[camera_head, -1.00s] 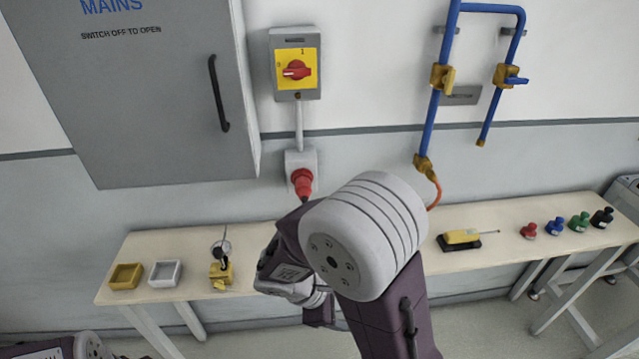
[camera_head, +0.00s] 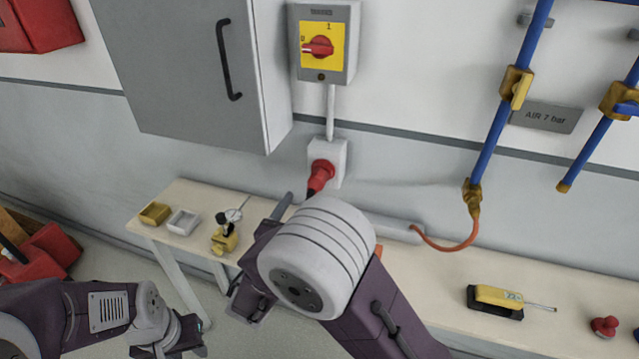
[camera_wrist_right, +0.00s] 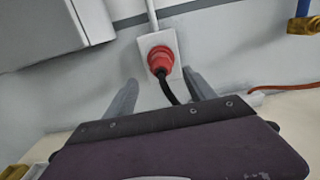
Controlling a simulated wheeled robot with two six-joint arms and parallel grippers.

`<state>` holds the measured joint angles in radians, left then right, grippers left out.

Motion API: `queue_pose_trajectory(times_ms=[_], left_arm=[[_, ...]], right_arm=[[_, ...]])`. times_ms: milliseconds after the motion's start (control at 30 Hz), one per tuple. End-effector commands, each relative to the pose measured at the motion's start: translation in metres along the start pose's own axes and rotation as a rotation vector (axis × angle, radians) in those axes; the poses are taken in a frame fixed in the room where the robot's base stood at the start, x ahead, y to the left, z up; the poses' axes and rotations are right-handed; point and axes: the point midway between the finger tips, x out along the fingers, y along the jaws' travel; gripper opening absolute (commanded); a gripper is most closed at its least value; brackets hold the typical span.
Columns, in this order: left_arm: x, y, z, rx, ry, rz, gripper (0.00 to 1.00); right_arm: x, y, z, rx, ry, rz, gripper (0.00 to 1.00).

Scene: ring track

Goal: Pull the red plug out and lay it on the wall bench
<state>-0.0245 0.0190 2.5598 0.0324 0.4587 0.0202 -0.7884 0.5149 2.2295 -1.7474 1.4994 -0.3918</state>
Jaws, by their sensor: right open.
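The red plug (camera_head: 321,174) sits in the white wall socket (camera_head: 339,162) below the yellow switch. In the right wrist view the plug (camera_wrist_right: 160,62) and its black cable show between and beyond my two grey fingers. My right gripper (camera_wrist_right: 158,77) is open and empty, with its fingers apart below the plug; no contact shows. In the head view one finger shows left of the plug, and my arm hides the rest. The wall bench (camera_head: 445,268) runs along the wall below. My left arm is at lower left; its fingers do not show.
A yellow tray (camera_head: 155,213), a white tray (camera_head: 183,221) and a gauge on a yellow base (camera_head: 224,238) stand at the bench's left. A yellow tool (camera_head: 497,299) and red knob (camera_head: 604,326) lie right. The bench between is mostly clear. An orange hose (camera_head: 450,246) hangs behind.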

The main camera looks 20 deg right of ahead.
Motion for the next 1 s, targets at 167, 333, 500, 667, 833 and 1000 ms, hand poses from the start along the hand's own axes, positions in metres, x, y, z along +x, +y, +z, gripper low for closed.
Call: queue_pose_trajectory(times_ms=[167,333,500,667,833,1000], left_arm=[[0.001,0.0,0.0,0.0,0.0,0.0,0.36],[0.002,0.0,0.0,0.0,0.0,0.0,0.36],[0.002,0.0,0.0,0.0,0.0,0.0,0.36],[0.003,0.0,0.0,0.0,0.0,0.0,0.36],[0.003,0.0,0.0,0.0,0.0,0.0,0.36],[0.003,0.0,0.0,0.0,0.0,0.0,0.36]], right_arm=[[0.011,-0.001,0.0,0.001,0.001,-0.004,0.64],[0.036,-0.002,-0.001,0.002,0.001,-0.007,0.64],[0.061,-0.002,-0.001,0.001,0.002,-0.005,0.64],[0.079,-0.001,-0.001,0.002,0.002,-0.004,0.64],[0.089,-0.001,-0.001,0.001,0.002,-0.003,0.64],[0.09,-0.001,-0.001,0.001,0.002,-0.002,0.64]])
